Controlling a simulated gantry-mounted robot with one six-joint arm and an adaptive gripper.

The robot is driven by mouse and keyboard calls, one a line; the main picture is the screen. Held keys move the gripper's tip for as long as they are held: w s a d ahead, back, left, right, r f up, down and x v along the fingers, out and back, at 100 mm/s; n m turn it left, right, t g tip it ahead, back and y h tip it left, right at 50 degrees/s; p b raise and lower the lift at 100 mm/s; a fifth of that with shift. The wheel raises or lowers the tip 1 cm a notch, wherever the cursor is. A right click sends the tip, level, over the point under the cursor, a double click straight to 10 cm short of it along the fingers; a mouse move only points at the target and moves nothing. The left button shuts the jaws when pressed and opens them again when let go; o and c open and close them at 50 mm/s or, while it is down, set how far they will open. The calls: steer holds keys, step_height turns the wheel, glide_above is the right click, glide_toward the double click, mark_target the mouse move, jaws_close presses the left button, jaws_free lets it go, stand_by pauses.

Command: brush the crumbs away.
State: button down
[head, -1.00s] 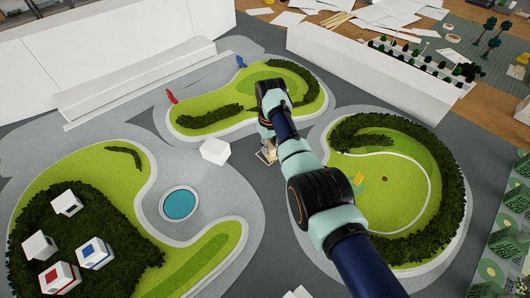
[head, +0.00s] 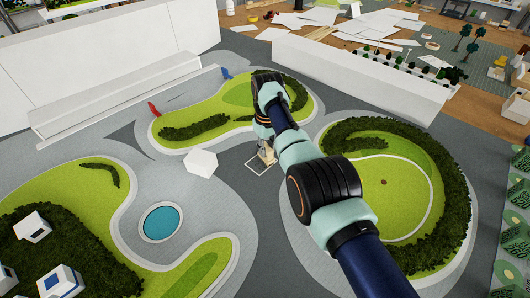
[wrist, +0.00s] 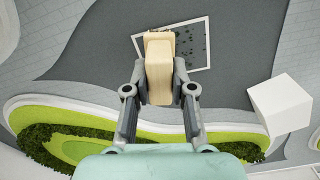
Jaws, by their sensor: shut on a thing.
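My gripper (wrist: 159,72) is shut on a pale wooden block-shaped brush (wrist: 160,88), held between both fingers in the wrist view. Dark crumbs (wrist: 190,44) lie scattered inside a white square outline (wrist: 208,50) on the grey ground. The brush's far end overlaps the left part of the outline and hides some of it. I cannot tell whether the brush touches the ground. In the head view the brush (head: 267,155) shows small below my gripper (head: 265,145), beside the square outline (head: 253,170). The crumbs are too small to make out there.
A white cube (head: 202,162) stands left of the outline; it also shows in the wrist view (wrist: 281,104). Green hedged islands (head: 215,115) and a round blue pond (head: 161,221) surround the grey paths. Red (head: 153,108) and blue (head: 226,73) figures stand behind.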

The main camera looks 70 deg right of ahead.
steer(key=shift+a+r+p, duration=0.2)
steer(key=shift+r+p, duration=0.05)
steer(key=shift+p, duration=0.95)
steer(key=a+p, duration=0.1)
steer(key=p, duration=0.1)
steer(key=w+a+p, duration=0.1)
steer(key=p, duration=0.2)
steer(key=shift+a, duration=0.2)
steer(key=shift+w+a+f+p, duration=0.2)
steer(key=shift+a+p, duration=0.05)
steer(key=shift+p, duration=0.2)
steer(key=shift+w+a+r+p, duration=0.25)
steer(key=shift+a+p, duration=0.2)
steer(key=shift+p, duration=0.6)
steer(key=shift+w+a+f+p, duration=0.1)
steer(key=shift+w+a+p, duration=0.1)
steer(key=shift+a+p, duration=0.35)
steer(key=shift+w+a+p, duration=0.15)
steer(key=shift+a+p, duration=0.2)
steer(key=shift+p, duration=0.35)
steer(key=shift+w+a+f, duration=0.1)
steer(key=shift+a+f, duration=0.15)
steer(key=shift+f, duration=0.05)
